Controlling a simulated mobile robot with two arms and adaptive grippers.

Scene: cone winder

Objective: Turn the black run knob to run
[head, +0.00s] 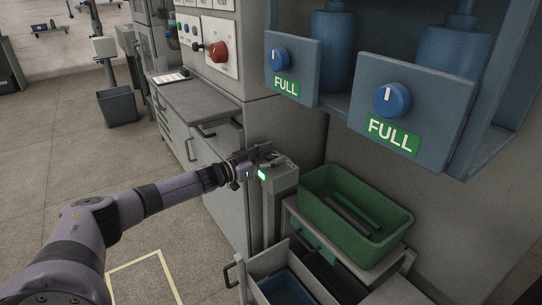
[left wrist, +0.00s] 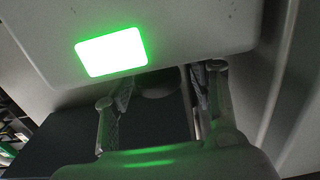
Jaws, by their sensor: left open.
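A grey control box on a post (head: 281,176) with a lit green lamp (head: 262,175) stands right of the cabinet. My left gripper (head: 264,154) is at the top of this box. In the left wrist view the green lamp (left wrist: 112,52) glows on the pale box face (left wrist: 190,25). The fingers of my left gripper (left wrist: 160,85) are open, with a dark rounded shape (left wrist: 157,82) between them, probably the black run knob. Its setting and whether the fingers touch it cannot be told. In the head view my gripper hides it. My right gripper is not in view.
A green bin (head: 312,181) with dark bars stands right of the box, above an open drawer (head: 262,262). Blue shelving with blue knobs (head: 393,99) marked FULL overhangs on the right. A panel with a red knob (head: 217,52) is behind.

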